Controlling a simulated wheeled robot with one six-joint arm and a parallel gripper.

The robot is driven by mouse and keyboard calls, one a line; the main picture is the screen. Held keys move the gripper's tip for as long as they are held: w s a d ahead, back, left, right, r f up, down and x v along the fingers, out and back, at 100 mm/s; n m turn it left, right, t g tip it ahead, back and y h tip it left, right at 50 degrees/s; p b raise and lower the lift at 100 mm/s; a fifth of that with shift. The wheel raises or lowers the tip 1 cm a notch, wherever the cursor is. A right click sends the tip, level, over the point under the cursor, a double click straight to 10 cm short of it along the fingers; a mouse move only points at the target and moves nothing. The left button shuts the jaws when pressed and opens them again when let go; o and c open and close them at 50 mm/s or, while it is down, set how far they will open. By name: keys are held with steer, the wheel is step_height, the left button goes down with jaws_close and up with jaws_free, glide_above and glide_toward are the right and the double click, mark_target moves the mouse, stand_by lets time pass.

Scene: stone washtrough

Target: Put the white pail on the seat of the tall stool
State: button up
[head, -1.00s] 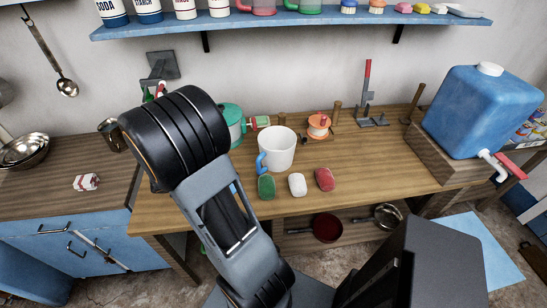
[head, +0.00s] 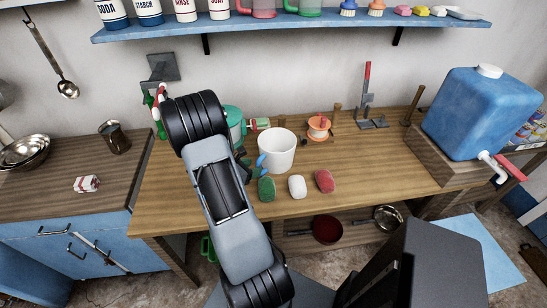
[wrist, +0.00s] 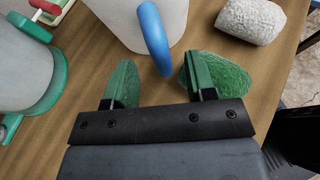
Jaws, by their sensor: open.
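The white pail (head: 279,152) with a blue handle (head: 262,163) stands upright on the wooden bench. In the wrist view the pail (wrist: 118,18) is at the top, its blue handle (wrist: 154,38) hanging toward the space between my fingers. My gripper (wrist: 162,78) is open, its two green-padded fingers apart and nothing held between them. In the head view my arm mostly hides the gripper. No tall stool is recognisable in either view.
A teal-and-white container (head: 232,117) stands left of the pail. A blue tank (head: 480,112) is at the right. The bench's front right is clear.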

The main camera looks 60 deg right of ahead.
mark_target(273, 155)
steer(key=shift+p+x, duration=0.6)
steer(key=shift+x, duration=2)
steer(key=shift+r, duration=0.15)
steer(key=shift+c, duration=0.3)
jaws_close()
